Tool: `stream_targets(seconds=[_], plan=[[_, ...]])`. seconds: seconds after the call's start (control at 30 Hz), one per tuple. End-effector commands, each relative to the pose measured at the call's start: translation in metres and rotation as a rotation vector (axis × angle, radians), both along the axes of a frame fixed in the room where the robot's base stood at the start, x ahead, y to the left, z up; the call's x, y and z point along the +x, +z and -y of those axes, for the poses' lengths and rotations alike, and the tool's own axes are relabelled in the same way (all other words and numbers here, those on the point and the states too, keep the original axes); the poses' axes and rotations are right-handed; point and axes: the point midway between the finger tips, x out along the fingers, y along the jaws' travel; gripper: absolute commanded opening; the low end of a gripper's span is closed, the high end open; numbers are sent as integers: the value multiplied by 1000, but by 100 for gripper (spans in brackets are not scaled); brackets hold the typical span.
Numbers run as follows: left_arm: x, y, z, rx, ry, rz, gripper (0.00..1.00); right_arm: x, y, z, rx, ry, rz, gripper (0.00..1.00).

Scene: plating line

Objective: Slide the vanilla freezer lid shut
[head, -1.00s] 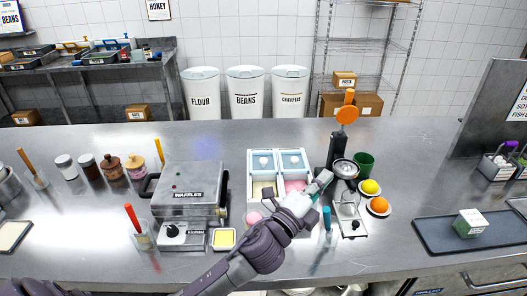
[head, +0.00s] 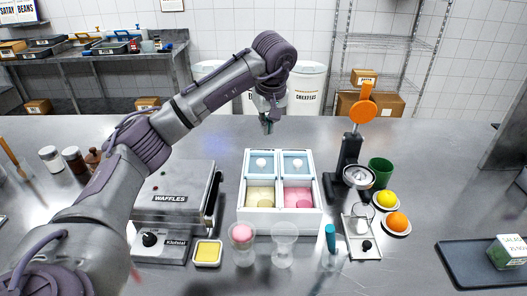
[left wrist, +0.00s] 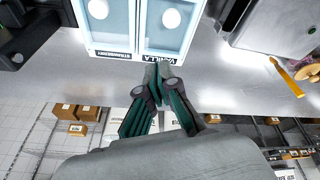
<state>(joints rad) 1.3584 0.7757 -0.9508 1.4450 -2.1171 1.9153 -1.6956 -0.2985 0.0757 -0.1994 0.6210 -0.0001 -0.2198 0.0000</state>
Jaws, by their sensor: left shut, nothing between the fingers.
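The white freezer box (head: 245,222) stands mid-counter with two compartments. The vanilla lid (head: 262,165), pale blue with a white knob, lies at the back of the left compartment, and pale yellow ice cream (head: 260,197) shows in front of it. The strawberry lid (head: 296,166) also lies back, with pink ice cream (head: 297,197) exposed. My left gripper (head: 267,130) is shut and empty, pointing down behind the freezer's back edge. In the left wrist view its fingertips (left wrist: 162,72) appear just beside the VANILLA label (left wrist: 164,58), below the vanilla lid (left wrist: 170,22); contact cannot be told. My right gripper is not in view.
The waffle iron (head: 172,198) stands left of the freezer and a citrus press (head: 350,165) right of it. A glass with a pink scoop (head: 241,236) and an empty glass (head: 284,243) stand in front. The counter behind the freezer is clear.

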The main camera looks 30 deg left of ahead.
Motion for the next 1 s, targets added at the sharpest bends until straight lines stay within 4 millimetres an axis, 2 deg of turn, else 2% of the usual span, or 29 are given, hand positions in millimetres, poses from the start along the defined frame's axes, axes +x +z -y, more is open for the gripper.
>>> stream_targets(seconds=[0.03,0.1,0.23,0.37,0.7,0.8,1.0], plan=[[-4,7,-13,42,18,-13,0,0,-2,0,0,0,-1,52],[-8,13,-24,76,32,-28,0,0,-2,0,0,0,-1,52],[-8,7,-31,89,37,-39,0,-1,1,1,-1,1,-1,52],[-5,-12,-36,88,37,-41,0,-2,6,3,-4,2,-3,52],[8,-80,-57,85,38,-41,0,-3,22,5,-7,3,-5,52],[-1,-79,-41,84,30,-36,0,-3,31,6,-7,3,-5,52],[-10,-84,-25,85,35,-35,0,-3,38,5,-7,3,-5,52]])
